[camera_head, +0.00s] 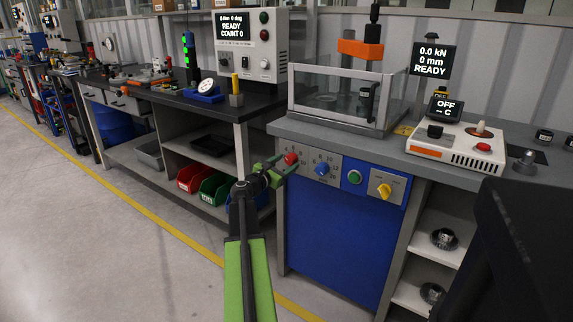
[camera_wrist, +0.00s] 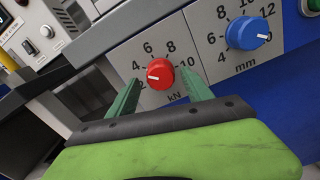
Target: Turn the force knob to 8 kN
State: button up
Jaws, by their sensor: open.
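The red force knob (camera_wrist: 160,74), marked kN, is on a grey panel with a scale from 2 to 10. Its white mark points left, between 2 and 4. In the head view the knob (camera_head: 291,158) is at the panel's left end. My gripper (camera_wrist: 161,82) is open, with one green finger on each side of the knob; I cannot tell whether either touches it. In the head view my gripper (camera_head: 277,167) reaches the panel from the left. The display (camera_head: 432,60) reads 0.0 kN, 0 mm, READY.
Right of the red knob are a blue mm knob (camera_head: 322,169), a green button (camera_head: 354,177) and a yellow switch (camera_head: 384,190). The bench top (camera_head: 300,130) overhangs above. Red and green bins (camera_head: 214,188) stand on a shelf at the left. The floor in front is clear.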

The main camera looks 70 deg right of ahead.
jog(key=shift+s+d, duration=0.15)
jog(key=shift+d, duration=0.4)
jog(key=shift+c, duration=0.3)
